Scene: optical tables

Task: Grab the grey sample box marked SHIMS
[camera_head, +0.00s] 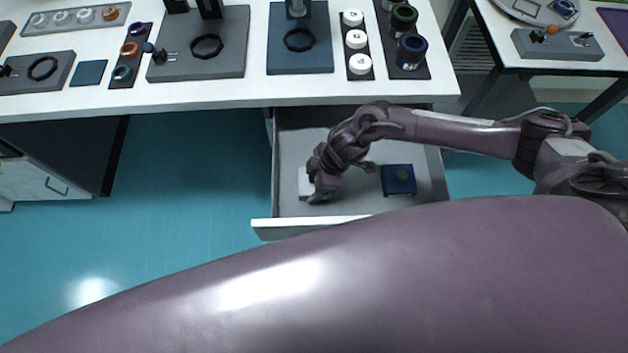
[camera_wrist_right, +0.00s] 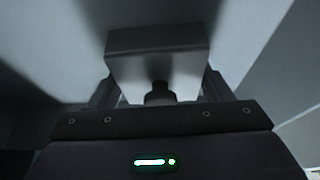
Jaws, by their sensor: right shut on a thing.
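A light grey box (camera_head: 304,184) is in the open drawer, at its left side in the head view. My right gripper (camera_head: 322,195) reaches down into the drawer and covers much of this box. In the right wrist view the grey box (camera_wrist_right: 158,62) sits between the two fingers of the right gripper (camera_wrist_right: 158,88), which is shut on it. A dark knob shows on the box's near side. No SHIMS marking can be read in either view. My left gripper is not in view.
A blue box (camera_head: 398,180) with a dark knob lies in the drawer (camera_head: 350,206), right of the gripper. The white table (camera_head: 215,92) above holds dark plates, posts, rings and white rolls. A second table (camera_head: 575,62) stands at the right. The teal floor is clear at left.

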